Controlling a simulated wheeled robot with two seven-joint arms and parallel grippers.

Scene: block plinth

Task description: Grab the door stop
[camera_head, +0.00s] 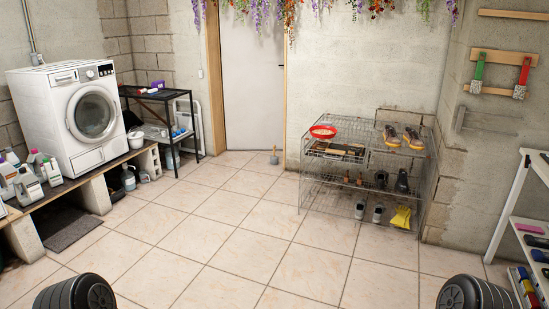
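A small grey object with a thin upright stem, which looks like the door stop (274,157), stands on the tiled floor just in front of the wall at the right side of the white door (252,85). It is small in the view and nothing covers it. Dark rounded parts of my own arms show at the bottom left and bottom right corners. Neither gripper shows in the view.
The tiled floor (230,225) is clear up to the door. A wire rack (345,185) with shoes and a red bowl (323,132) stands right of it. A washing machine (75,115), a black side table (190,120) and a white shelf (510,200) line the sides.

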